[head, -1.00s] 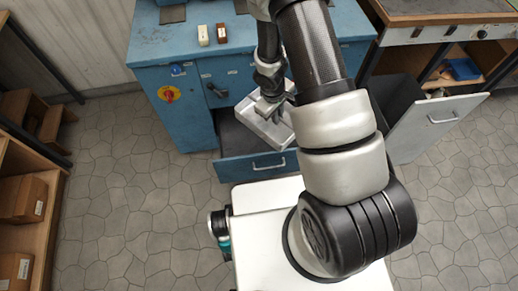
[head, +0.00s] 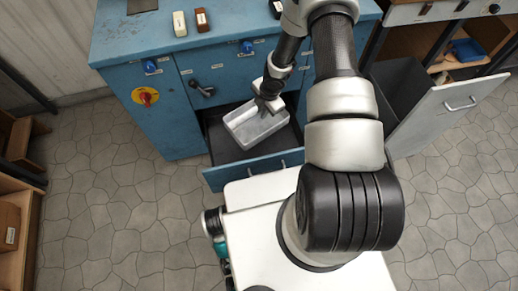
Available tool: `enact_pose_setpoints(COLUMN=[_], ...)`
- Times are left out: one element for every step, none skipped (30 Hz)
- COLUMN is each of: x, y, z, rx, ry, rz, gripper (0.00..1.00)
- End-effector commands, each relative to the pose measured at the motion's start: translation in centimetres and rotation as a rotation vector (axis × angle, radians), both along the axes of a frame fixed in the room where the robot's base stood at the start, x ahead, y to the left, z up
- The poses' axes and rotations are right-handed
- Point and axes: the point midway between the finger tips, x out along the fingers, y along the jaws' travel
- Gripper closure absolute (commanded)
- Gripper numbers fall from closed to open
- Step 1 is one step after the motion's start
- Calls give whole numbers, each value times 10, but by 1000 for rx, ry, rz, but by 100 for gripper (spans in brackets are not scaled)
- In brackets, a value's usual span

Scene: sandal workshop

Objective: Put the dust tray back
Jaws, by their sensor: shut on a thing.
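The dust tray (head: 247,131), a shallow grey metal box, is in the head view at the open lower drawer (head: 217,150) of the blue cabinet (head: 165,112). My gripper (head: 266,104) is shut on the tray's back right side. The tray looks nearly level and lies over the drawer's dark inside. I cannot tell whether it touches the drawer floor. My arm and gripper hide part of the tray's far right edge and some of the cabinet front.
A grey door or bin front with a handle (head: 459,104) stands open at the right. A white block (head: 179,23) and a brown block (head: 202,19) lie on the cabinet top. Wooden shelves (head: 14,222) stand at the left. The stone floor between is clear.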

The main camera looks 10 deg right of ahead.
Motion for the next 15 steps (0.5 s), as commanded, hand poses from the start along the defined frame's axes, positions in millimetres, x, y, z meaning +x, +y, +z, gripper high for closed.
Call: enact_pose_setpoints(x=[0,0,0,-1,-1,-1,0,-1,-1,-1,-1,-1,-1,-1,-1], y=[1,1,2,1,2,1,1,1,1,1,1,1,1,1,1], z=[-23,-32,-43,-52,-59,-69,-77,-84,-94,-102,-110,-120,-128,-136,-146], rx=[-2,-2,-2,-3,-2,-3,-2,-2,-2,-1,-1,-2,-1,-1,-1], ry=[0,1,1,2,2,2,1,3,3,2,2,3,2,2,2], rz=[6,6,5,5,5,3,4,3,2,3,3,2,2,1,1], gripper=[100,100,100,100,100,100,100,100,100,100,100,100,100,100,100])
